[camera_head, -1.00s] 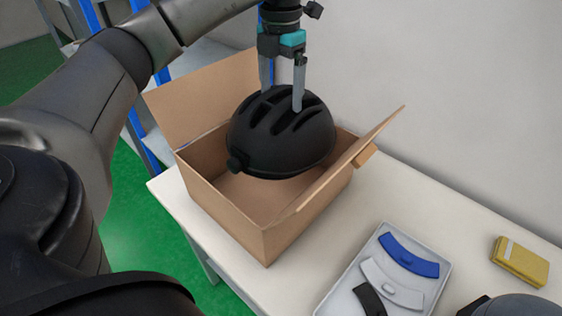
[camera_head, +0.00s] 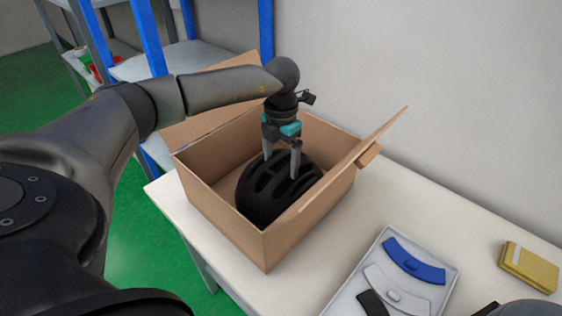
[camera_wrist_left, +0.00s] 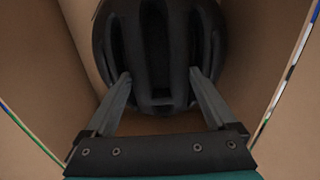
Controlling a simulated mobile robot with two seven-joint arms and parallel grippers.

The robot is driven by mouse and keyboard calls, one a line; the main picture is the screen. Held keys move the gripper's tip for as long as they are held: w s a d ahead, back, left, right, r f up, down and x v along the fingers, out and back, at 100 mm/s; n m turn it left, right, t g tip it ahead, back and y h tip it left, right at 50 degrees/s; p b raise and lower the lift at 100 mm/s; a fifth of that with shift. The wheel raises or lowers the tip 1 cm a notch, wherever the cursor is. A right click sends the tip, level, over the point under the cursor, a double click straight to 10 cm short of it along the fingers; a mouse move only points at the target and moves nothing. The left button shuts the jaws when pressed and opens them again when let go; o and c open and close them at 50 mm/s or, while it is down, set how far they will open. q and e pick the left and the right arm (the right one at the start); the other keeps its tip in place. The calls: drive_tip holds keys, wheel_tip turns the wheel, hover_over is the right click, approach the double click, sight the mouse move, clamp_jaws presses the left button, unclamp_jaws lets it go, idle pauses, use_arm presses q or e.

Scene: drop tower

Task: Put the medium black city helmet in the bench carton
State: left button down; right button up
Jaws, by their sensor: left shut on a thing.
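The black helmet (camera_head: 270,203) is down inside the open bench carton (camera_head: 228,223), below the level of its rim. My left gripper (camera_head: 283,170) reaches into the carton from above and is shut on the helmet's vented shell. In the left wrist view the helmet (camera_wrist_left: 160,45) sits between the two fingers (camera_wrist_left: 160,88), with the carton's brown walls (camera_wrist_left: 40,60) around it. The front wall hides the helmet's lower edge in the head view, so I cannot tell whether it touches the carton floor. My right gripper is not in view.
The carton stands on a white bench (camera_head: 440,215) with its flaps raised. A grey tray (camera_head: 350,290) with blue, white and black curved pieces lies to its right. A yellow box (camera_head: 529,267) is farther right. A blue-posted shelf (camera_head: 150,40) stands behind.

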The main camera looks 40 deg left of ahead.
use_arm(q)
drive_tip(key=shift+f, duration=0.2)
unclamp_jaws()
drive_tip(key=shift+f, duration=0.1)
wheel_tip(320, 180, up, 12)
drive_tip(key=p, duration=0.1)
drive_tip(key=shift+r, duration=0.2)
idle(0.3)
